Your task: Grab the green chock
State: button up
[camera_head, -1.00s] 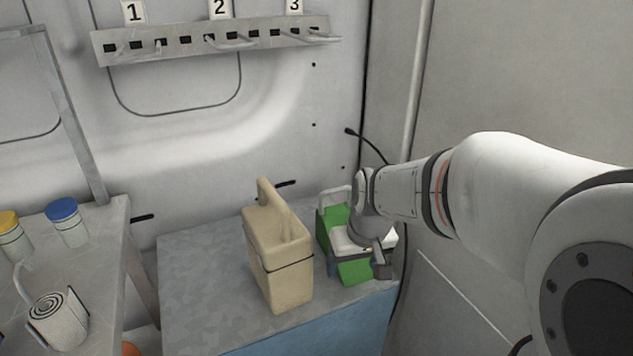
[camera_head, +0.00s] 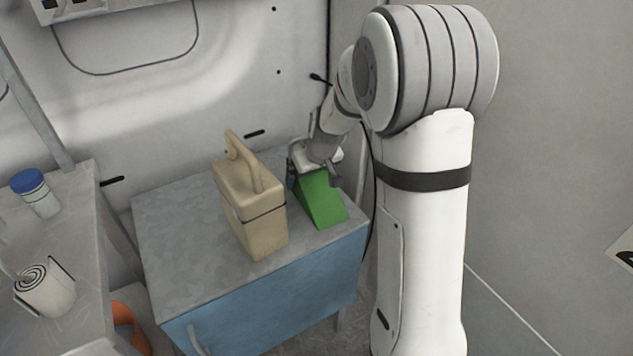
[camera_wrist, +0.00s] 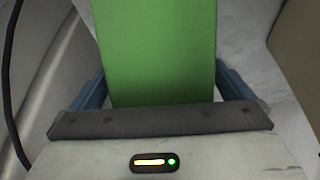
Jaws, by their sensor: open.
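The green chock (camera_head: 319,199) stands on the top of the blue cabinet (camera_head: 182,231), close to its right side, with its sloped face showing. My gripper (camera_head: 314,172) is over the upper end of the chock and hides that part in the head view. In the wrist view the chock (camera_wrist: 157,52) lies between the two blue fingers of my open gripper (camera_wrist: 160,88), one on each side. I cannot tell whether the fingers touch it.
A beige tan canister (camera_head: 252,213) with a handle stands just left of the chock. A shelf (camera_head: 82,215) at the left holds a blue-lidded jar (camera_head: 37,194) and a white roll (camera_head: 45,290). A wall is close on the right. The cabinet top's left part is clear.

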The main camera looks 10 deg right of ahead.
jog(key=shift+w+f, duration=0.15)
jog(key=shift+f, duration=0.3)
jog(key=shift+r, duration=0.1)
jog(key=c, duration=1.5)
